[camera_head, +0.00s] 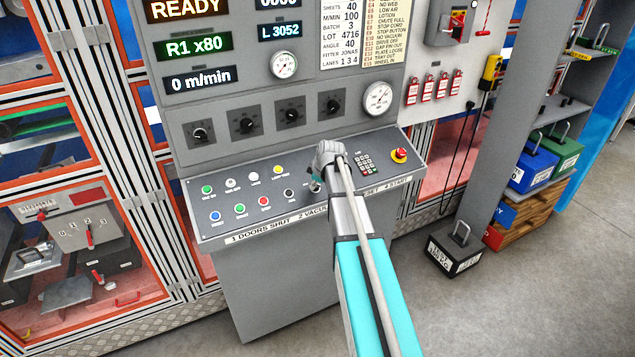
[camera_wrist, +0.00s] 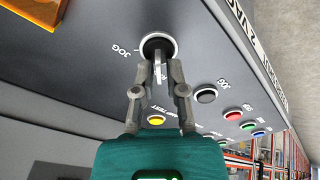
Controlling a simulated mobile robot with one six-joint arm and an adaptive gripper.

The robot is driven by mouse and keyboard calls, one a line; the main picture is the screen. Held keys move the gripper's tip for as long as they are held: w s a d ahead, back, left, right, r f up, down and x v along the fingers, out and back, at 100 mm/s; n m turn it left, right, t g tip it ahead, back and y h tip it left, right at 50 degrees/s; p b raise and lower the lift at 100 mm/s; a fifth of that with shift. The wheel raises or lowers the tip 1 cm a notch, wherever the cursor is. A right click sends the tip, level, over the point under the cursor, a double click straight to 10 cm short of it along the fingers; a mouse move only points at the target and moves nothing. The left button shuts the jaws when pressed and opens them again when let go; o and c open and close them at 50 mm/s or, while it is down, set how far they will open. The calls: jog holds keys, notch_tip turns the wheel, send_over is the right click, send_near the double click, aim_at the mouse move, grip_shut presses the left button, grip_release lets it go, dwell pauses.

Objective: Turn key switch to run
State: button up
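The key switch shows in the wrist view as a black round centre in a silver ring (camera_wrist: 173,41), set in the grey sloping panel. A JOG label with a tick line stands to its left, and another label shows partly between my fingers. My gripper (camera_wrist: 159,66) has its two fingers drawn close together, with a narrow gap between them. In the head view the switch (camera_head: 316,187) is partly covered beside my wrist.
A black JOG button (camera_wrist: 207,96) and a yellow button (camera_wrist: 155,120) sit close to the switch. Several more coloured buttons lie left on the panel. Dials (camera_head: 291,116) stand on the upright face behind.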

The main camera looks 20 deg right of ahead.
jog(key=shift+o, duration=0.9)
jog(key=shift+w+a, duration=0.1)
jog(key=shift+w, duration=0.05)
jog(key=shift+r, duration=0.1)
